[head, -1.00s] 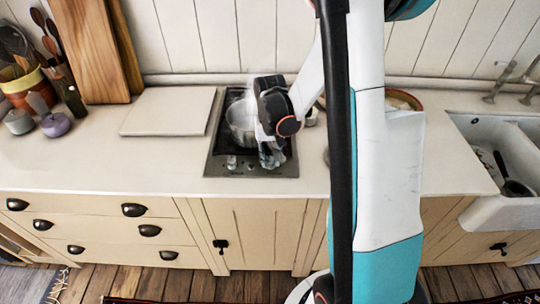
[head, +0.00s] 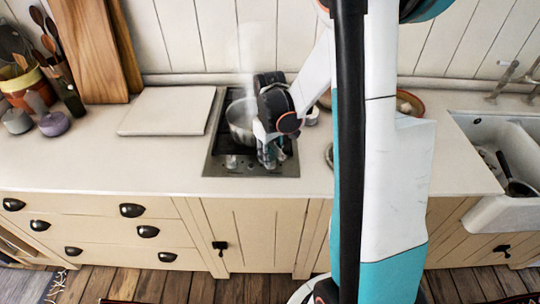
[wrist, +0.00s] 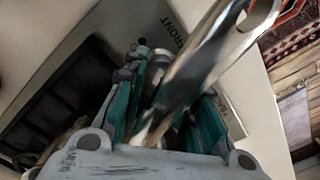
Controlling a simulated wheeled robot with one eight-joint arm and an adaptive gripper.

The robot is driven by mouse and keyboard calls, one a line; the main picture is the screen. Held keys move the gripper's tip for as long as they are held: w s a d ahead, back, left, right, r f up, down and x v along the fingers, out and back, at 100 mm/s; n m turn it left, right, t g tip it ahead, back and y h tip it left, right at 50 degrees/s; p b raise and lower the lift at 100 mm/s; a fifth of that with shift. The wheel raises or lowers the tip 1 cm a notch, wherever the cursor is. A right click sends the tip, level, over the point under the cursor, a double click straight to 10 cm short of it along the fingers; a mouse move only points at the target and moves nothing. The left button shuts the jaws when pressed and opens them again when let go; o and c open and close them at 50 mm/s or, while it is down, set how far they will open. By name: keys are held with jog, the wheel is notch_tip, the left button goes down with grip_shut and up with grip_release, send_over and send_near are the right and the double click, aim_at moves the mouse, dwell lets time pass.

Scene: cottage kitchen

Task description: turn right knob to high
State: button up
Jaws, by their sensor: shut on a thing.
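The hob (head: 216,166) is set in the counter, with its front panel towards me. A steel pot (head: 240,122) stands on it, and its long handle (wrist: 215,60) crosses over my gripper in the wrist view. One knob (head: 232,162) shows at the left of the panel. My gripper (head: 268,160) points down at the panel's right part and hides the right knob there. In the wrist view its teal-padded fingers (wrist: 165,95) are shut on the right knob, mostly hidden by the handle, beside the word FRONT on the panel. The knob's setting cannot be read.
Steam rises above the pot. A pale board (head: 167,111) lies left of the hob, with utensil pots and wooden boards farther left. A brown bowl (head: 409,102) and a white sink (head: 488,140) are to the right. The counter in front is clear.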

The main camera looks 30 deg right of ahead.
dwell(0.3)
jog(key=o, duration=1.1)
jog(key=shift+c, duration=0.2)
notch_tip(320, 180, up, 12)
jog(key=shift+r, duration=0.1)
